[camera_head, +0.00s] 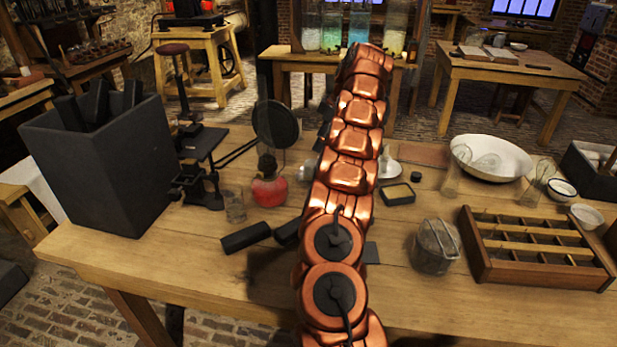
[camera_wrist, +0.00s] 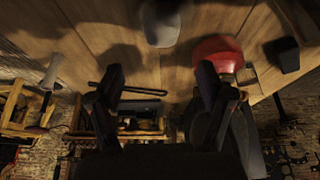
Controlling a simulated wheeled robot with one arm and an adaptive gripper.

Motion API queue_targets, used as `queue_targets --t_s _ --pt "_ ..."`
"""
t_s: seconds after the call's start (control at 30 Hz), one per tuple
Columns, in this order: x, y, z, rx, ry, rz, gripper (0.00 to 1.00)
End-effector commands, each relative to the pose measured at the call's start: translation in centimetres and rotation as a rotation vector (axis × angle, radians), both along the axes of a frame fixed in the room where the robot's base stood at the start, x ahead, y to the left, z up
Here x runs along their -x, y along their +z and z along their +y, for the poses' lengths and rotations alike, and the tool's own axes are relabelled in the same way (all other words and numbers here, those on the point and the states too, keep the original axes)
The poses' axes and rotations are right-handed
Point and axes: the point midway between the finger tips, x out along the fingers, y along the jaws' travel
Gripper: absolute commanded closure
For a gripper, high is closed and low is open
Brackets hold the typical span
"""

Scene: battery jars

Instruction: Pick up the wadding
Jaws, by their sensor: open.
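A pale, rounded thing (camera_wrist: 160,24), possibly the wadding, lies on the table at the top middle of the wrist view. I cannot tell its material for certain. In the head view a small whitish thing (camera_head: 308,168) shows just left of my arm and may be the same one. My gripper (camera_wrist: 160,78) shows in the wrist view with its two dark fingers apart and nothing between them. The pale thing is beyond the fingertips, apart from them. In the head view my copper arm hides the gripper and part of the table.
A red-based lamp (camera_head: 270,188) stands left of my arm; its red base (camera_wrist: 220,52) is near the right finger in the wrist view. A black disc (camera_head: 275,123), a glass (camera_head: 234,205) and a dark bin (camera_head: 105,165) stand left. A metal pot (camera_head: 435,247) and divided tray (camera_head: 482,265) are right.

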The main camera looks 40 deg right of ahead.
Motion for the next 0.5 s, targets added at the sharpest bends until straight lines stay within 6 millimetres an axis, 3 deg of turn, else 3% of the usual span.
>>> queue_targets --t_s 0.03,0.13,0.5 --pt "0.0 -1.4 0.0 0.000 0.000 0.000 0.21" --pt "0.0 -2.3 0.0 0.000 0.000 0.000 0.21" --pt "-0.6 -4.4 0.6 -0.005 0.002 0.001 0.21"
